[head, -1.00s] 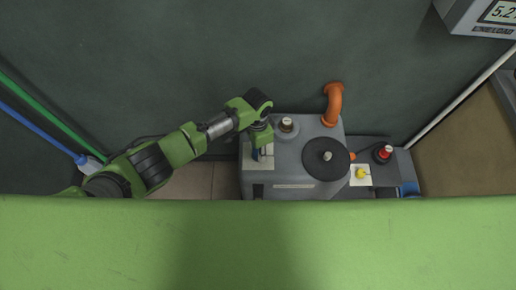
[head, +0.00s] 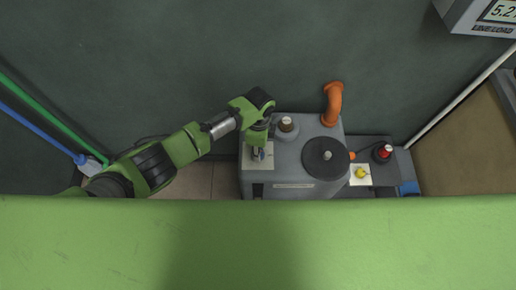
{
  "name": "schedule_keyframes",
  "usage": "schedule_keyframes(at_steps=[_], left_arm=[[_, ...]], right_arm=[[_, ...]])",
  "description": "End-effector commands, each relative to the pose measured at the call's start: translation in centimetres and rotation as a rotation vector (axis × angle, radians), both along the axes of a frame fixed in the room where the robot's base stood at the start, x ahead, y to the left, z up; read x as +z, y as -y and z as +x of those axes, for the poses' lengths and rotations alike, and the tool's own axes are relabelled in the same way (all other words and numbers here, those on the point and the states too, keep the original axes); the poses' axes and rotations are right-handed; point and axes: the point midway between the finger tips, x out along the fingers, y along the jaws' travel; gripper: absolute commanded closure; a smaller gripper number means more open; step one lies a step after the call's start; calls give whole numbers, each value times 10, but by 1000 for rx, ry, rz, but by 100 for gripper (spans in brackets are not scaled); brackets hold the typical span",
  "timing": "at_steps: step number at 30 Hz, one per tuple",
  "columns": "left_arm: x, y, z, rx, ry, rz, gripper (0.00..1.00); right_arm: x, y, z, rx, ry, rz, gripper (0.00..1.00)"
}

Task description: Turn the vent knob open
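The grey press machine (head: 295,191) stands against the dark wall, seen from above. On its left side is a pale plate (head: 267,164) with a small blue knob (head: 262,155) on it; which knob is the vent knob is not labelled legibly. My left gripper (head: 258,151) points down right over this plate at the blue knob and hides much of it. Its fingers are too small and covered to tell whether they grip the knob. My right gripper is not in view.
A capped grey fitting (head: 287,124), an orange pipe (head: 333,103) and a round black disc (head: 326,158) are on the machine. To the right are a yellow knob (head: 361,173) and a red button (head: 384,152). A green body panel fills the bottom.

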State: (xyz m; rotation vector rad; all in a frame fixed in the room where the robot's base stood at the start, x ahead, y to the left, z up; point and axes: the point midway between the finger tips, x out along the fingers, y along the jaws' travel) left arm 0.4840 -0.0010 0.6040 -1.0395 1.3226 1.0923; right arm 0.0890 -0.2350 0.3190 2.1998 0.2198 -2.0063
Motion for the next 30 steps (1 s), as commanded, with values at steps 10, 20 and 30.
schedule_keyframes(at_steps=[10, 20, 30], left_arm=[[0, 0, 0, -16, 1, 0, 93], [0, 0, 0, -15, 1, -1, 55], [6, 1, 1, -15, 2, -2, 55]], right_arm=[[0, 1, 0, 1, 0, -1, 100], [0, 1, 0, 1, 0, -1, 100], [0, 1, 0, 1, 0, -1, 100]])
